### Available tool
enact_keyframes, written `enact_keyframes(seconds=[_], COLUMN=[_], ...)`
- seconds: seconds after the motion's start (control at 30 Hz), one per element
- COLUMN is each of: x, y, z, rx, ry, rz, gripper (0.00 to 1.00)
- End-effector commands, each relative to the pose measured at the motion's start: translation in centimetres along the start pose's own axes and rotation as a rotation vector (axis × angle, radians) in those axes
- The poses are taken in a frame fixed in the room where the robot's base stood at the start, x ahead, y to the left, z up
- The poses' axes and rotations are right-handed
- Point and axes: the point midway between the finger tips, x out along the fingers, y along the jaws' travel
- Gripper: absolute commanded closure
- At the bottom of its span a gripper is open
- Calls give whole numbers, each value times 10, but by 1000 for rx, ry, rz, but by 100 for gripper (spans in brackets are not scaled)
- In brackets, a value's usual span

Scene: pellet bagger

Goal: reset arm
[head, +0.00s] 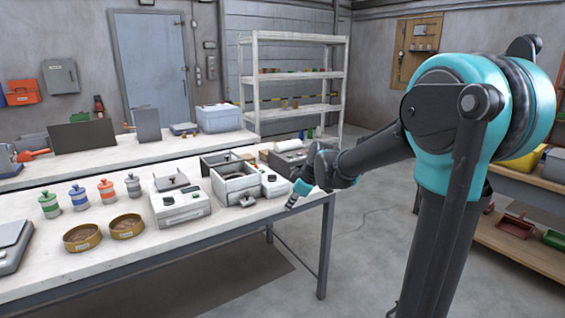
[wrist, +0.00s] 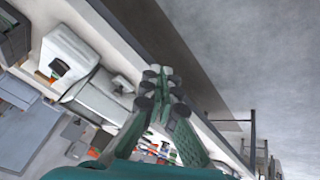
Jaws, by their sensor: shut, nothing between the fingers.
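My arm reaches left from the right side of the head view. The fingers point down and to the left. In the wrist view my gripper (wrist: 163,86) shows its two green fingers with dark tips drawn together. Nothing shows between them. The tips appear close to the table's edge in the wrist view, but I cannot tell the exact gap.
Grey boxes (head: 236,184) and a white device (head: 181,207) stand near the table's right end. Several small jars (head: 107,193) and two brown bowls (head: 82,237) stand further left. A shelf (head: 257,80) stands behind. Floor (head: 375,230) right of the table is clear.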

Motion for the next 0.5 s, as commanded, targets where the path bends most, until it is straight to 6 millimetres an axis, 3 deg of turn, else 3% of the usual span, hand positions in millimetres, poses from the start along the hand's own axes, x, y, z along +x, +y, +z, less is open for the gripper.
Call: enact_keyframes(seconds=[0.03, 0.1, 0.3, 0.4, 0.5], x=[-8, -17, -36, -41, -44], y=[-18, -43, -122, -158, -184], z=[32, 72, 178, 219, 247], rx=[111, 282, 759, 955, 1097], ry=[-34, -81, -191, -226, -246], rz=[17, 45, 160, 223, 274], gripper=[100, 100, 100, 100, 100])
